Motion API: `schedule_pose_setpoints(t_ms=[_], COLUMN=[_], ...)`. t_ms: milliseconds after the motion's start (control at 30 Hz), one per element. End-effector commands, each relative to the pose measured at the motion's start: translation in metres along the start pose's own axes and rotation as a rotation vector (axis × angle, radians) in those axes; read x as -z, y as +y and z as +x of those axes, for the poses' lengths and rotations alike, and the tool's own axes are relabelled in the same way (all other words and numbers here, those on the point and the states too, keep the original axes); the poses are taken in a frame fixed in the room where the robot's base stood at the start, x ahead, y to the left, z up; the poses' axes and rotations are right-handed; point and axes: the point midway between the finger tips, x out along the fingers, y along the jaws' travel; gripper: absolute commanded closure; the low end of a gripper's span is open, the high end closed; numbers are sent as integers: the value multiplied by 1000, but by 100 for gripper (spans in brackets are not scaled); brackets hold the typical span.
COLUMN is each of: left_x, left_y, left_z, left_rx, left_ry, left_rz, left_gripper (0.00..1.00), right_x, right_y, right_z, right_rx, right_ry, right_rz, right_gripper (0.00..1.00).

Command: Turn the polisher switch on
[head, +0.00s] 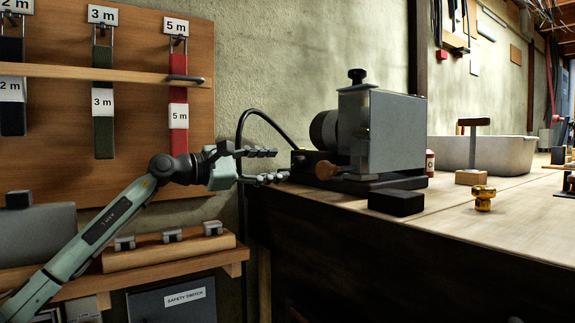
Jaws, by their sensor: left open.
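The polisher (385,135) is a grey box-shaped machine with a dark round motor end on its left and a black knob on top. It stands on a dark base on the workbench. At the base's left end is a small dark box (298,158) with a brown rounded part (325,170) beside it. I cannot tell for sure which of these is the switch, or its position. My left gripper (280,164) is open, its fingers pointing right, close to the small box's left side. I cannot tell whether they touch. My right gripper is out of view.
A black block (396,202) and a brass knob-like piece (483,198) lie on the bench (450,210) in front of the polisher. A pale basin (500,154) stands behind. A black cable (262,115) arches near my fingers. A shelf (170,251) is at lower left.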

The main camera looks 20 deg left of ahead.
Motion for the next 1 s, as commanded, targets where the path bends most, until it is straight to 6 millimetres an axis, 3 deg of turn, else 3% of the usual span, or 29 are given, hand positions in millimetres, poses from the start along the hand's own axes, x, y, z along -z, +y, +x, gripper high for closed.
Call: schedule_pose_setpoints(t_ms=[100,333,1000], left_x=[2,1,0], left_y=[-1,-1,0], left_z=[-26,-57,-63], left_rx=[1,2,1], left_ry=[4,2,0], left_rz=[0,0,0], left_gripper=[51,51,51], right_x=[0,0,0], right_y=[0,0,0], right_z=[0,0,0], right_rx=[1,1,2], right_ry=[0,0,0], right_rz=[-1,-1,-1], right_gripper=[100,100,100])
